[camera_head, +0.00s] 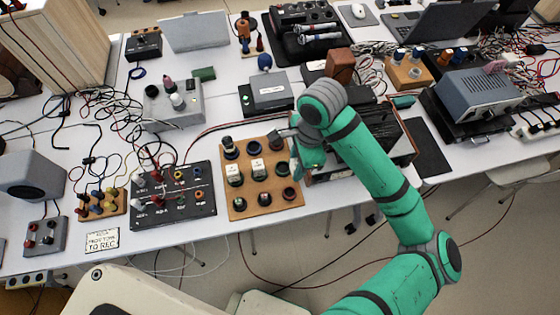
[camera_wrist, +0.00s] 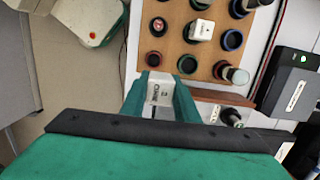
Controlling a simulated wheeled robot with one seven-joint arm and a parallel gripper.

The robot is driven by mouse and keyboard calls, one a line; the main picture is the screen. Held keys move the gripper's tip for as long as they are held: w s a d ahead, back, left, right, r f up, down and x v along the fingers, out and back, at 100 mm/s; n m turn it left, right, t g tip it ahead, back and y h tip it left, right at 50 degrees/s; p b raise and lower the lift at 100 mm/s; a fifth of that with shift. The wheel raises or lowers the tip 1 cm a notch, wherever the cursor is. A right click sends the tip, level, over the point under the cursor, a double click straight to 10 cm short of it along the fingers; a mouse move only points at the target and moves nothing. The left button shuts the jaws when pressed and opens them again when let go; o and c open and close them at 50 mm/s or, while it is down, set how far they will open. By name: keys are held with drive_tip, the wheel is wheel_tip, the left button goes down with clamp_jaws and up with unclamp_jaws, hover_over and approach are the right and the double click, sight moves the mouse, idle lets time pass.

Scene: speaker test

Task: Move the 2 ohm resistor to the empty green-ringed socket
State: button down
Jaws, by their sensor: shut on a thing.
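My gripper (camera_wrist: 160,98) is shut on a white resistor block (camera_wrist: 159,91) with dark sideways printing, too small to read surely. It is just off the edge of the wooden socket board (camera_wrist: 172,43). In the head view my gripper (camera_head: 297,163) is at the board's right edge, and the held block cannot be made out. The wooden board (camera_head: 248,212) carries rows of round sockets. One white-topped block (camera_wrist: 201,30) stands on it in the wrist view. An empty socket with a blue-green ring (camera_wrist: 187,64) is near my gripper; I cannot tell its exact colour.
A black panel (camera_head: 150,215) with plugs stands left of the board. A grey box (camera_head: 270,92) stands behind. A dark wood-sided instrument (camera_head: 400,150) is under and beside my arm. Loose cables lie around.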

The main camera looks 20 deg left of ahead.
drive_tip(key=shift+w+a+f, duration=0.85)
drive_tip(key=shift+a+f, duration=0.15)
drive_tip(key=shift+f, duration=0.7)
drive_tip(key=shift+w+a+f, duration=0.85)
drive_tip(key=shift+a+f, duration=0.15)
drive_tip(key=shift+f, duration=0.75)
drive_tip(key=shift+w+a+f, duration=0.85)
drive_tip(key=shift+a+f, duration=0.15)
drive_tip(key=shift+f, duration=0.7)
drive_tip(key=shift+f, duration=0.35)
drive_tip(key=c, duration=1.4)
unclamp_jaws()
drive_tip(key=shift+r, duration=0.1)
drive_tip(key=r, duration=0.4)
drive_tip(key=d+r, duration=0.1)
drive_tip(key=r, duration=0.7)
drive_tip(key=shift+w+d+r, duration=0.2)
drive_tip(key=shift+w+r, duration=0.05)
drive_tip(key=shift+w, duration=0.15)
